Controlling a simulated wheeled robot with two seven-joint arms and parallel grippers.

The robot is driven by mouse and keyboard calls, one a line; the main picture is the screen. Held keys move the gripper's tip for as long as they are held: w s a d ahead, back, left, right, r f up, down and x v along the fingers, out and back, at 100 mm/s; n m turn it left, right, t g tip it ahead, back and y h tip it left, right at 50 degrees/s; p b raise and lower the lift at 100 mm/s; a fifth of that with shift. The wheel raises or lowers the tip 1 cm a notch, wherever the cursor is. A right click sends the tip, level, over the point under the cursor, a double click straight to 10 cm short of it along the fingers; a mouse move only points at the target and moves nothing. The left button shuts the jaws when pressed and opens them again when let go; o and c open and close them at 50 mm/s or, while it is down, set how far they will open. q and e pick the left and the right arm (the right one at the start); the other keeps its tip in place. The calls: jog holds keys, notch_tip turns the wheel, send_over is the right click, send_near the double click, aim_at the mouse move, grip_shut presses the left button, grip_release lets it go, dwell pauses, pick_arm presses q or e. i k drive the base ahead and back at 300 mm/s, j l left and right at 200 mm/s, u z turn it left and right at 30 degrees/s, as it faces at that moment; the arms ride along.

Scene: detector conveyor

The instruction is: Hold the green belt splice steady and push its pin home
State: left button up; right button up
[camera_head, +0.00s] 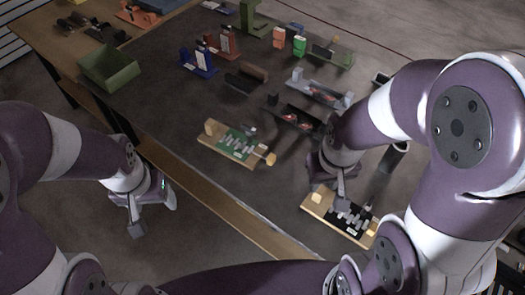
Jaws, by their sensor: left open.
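The green belt splice (237,143) lies on a wooden board near the front edge of the table, with pale interlocking teeth across its middle and wooden blocks at the ends. A small grey part, perhaps its pin, shows at its upper edge (250,129). My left gripper (136,229) hangs in front of the table edge, to the left of the green splice and well apart from it; it is open and empty. My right gripper (341,203) is over a black splice (352,218) on another board, right of the green one. Its fingers are too small to read.
A green bin (108,68) stands at the back left. A blue fixture (199,63), a red fixture (222,43), grey trays (318,92) and other parts stand behind the splices. Dark table surface left of the green splice is clear.

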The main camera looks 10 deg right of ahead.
aim_at(271, 159)
jog(key=i+j+z, duration=0.2)
jog(key=z, duration=0.15)
jog(key=i+j+z, duration=0.15)
jog(key=j+z, duration=0.15)
jog(key=j, duration=0.2)
jog(key=i+j+z, duration=0.15)
jog(key=j+z, duration=0.5)
jog(key=j, duration=0.2)
jog(key=i, duration=0.05)
